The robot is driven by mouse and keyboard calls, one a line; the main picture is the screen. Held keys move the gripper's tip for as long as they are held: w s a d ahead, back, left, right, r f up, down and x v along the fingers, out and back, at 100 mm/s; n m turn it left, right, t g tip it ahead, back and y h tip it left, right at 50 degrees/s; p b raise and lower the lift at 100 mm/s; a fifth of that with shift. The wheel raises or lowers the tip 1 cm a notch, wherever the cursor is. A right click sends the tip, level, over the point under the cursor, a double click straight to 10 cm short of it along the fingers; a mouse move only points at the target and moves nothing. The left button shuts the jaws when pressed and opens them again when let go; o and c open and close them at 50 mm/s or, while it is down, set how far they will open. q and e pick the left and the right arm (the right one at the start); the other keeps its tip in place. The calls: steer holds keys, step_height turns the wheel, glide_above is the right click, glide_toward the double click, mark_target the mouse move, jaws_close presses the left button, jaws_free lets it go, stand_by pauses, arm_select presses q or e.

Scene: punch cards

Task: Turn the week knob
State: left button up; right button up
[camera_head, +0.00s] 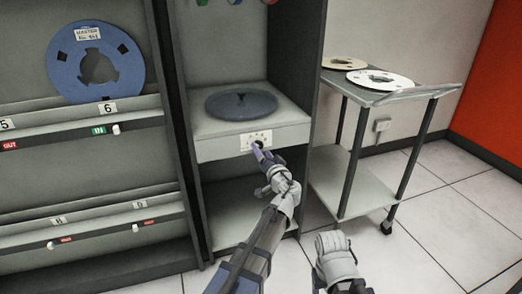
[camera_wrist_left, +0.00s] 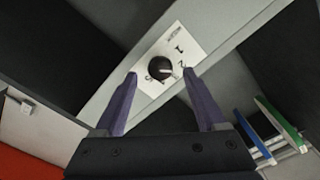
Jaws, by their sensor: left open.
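The week knob (camera_wrist_left: 160,69) is a small black dial with a white pointer mark, on a white label plate (camera_wrist_left: 180,42) with printed numbers. The pointer faces toward the 2. In the head view the plate (camera_head: 249,140) sits on the front edge of a grey cabinet shelf, and the knob is partly hidden by my gripper. My left gripper (camera_wrist_left: 160,73) is open, its purple fingers on either side of the knob in the wrist view. I cannot tell whether they touch it. In the head view my left gripper (camera_head: 259,150) reaches up to the plate. My right gripper's fingers do not show.
A dark round reel platter (camera_head: 241,103) lies on the shelf above the knob. A blue tape reel (camera_head: 63,70) stands on the rack at left. A grey trolley (camera_head: 418,92) with two reels stands at right. Tiled floor (camera_head: 455,225) is clear at right.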

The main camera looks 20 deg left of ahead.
mark_target(258, 144)
arm_select(q)
steer(key=shift+x, duration=1.1)
jaws_close()
